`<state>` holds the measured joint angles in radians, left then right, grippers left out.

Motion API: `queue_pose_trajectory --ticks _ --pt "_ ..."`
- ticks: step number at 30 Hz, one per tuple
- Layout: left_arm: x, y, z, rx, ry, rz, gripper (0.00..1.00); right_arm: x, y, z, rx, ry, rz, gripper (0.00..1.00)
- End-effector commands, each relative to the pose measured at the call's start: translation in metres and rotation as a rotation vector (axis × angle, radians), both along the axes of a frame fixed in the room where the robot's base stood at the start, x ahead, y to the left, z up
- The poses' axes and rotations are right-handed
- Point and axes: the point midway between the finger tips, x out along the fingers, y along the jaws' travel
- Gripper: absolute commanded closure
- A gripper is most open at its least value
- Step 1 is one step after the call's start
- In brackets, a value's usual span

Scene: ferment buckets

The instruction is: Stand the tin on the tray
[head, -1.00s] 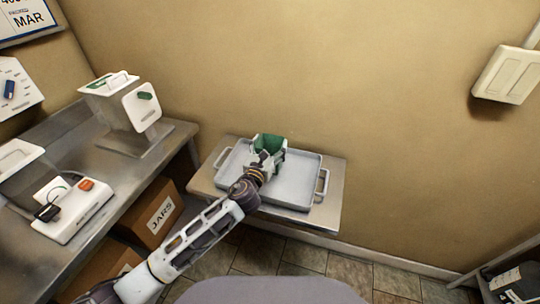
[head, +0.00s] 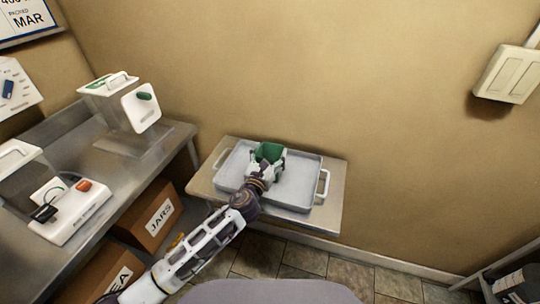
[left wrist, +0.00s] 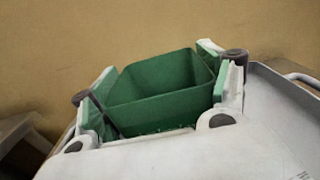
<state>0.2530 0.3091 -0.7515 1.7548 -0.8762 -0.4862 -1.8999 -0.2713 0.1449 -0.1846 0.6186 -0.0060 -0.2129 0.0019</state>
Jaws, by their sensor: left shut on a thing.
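The tin is a green, open-topped square box (head: 268,151), upright over the tray in the head view. In the left wrist view the tin (left wrist: 160,92) shows its hollow inside. My left gripper (head: 267,164) is shut on the tin, with a finger on each side. The tray (head: 302,178) is pale grey and shallow, with a handle at each end. The tin is low within the tray's outline; I cannot tell whether its base touches the tray floor. My right gripper is not in view.
The tray rests on a small table (head: 328,219) against the tan wall. A metal bench (head: 128,182) on the left holds white-lidded clear containers (head: 118,105) and a white switch box (head: 72,212). Cardboard boxes (head: 150,214) stand below. Bare tray floor lies right of the tin.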

Motion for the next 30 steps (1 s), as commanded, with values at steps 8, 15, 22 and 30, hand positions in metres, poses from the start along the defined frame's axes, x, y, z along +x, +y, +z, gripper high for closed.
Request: queue_pose_trajectory --ticks 8,15,22,30 --pt "0.0 0.0001 -0.0027 0.0 0.0 0.0 0.1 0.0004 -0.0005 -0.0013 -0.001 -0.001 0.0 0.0" --pt "0.0 0.0001 -0.0026 0.0 0.0 0.0 0.03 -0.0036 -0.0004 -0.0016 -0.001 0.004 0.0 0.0" --pt "0.0001 0.0002 -0.0021 0.0 0.0 0.0 0.03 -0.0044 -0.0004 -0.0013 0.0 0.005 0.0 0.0" --pt "-0.0079 0.0031 -0.0011 0.002 0.002 0.0 0.03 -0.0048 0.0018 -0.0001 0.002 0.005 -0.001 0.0"
